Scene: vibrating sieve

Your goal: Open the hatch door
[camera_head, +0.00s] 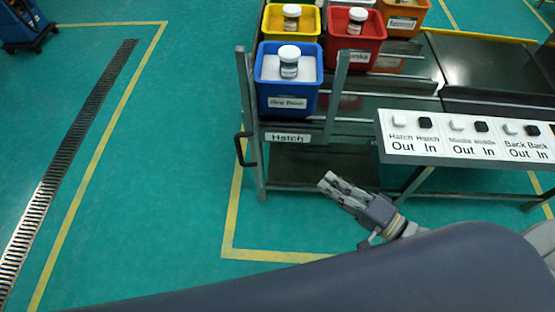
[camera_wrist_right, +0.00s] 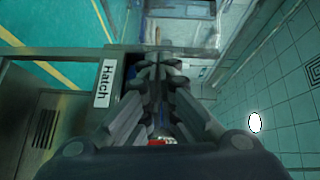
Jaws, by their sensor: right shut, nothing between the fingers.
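The hatch is at the near left end of the metal rack, in the head view. Its crossbar carries a white "Hatch" label (camera_head: 287,137), and a black handle (camera_head: 239,149) sits on its left post. My right gripper (camera_head: 326,181) is below and to the right of the label, apart from the handle. Its fingers are shut and empty. In the right wrist view, the shut fingers (camera_wrist_right: 158,68) show beside the "Hatch" label (camera_wrist_right: 104,83). The handle cannot be made out there. My left gripper is not in view.
A blue bin (camera_head: 288,99) with a white-lidded jar stands just behind the hatch. Yellow (camera_head: 291,36), red and orange bins stand farther back. A button panel (camera_head: 470,158) with in and out buttons juts out at right. Green floor is clear to the left.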

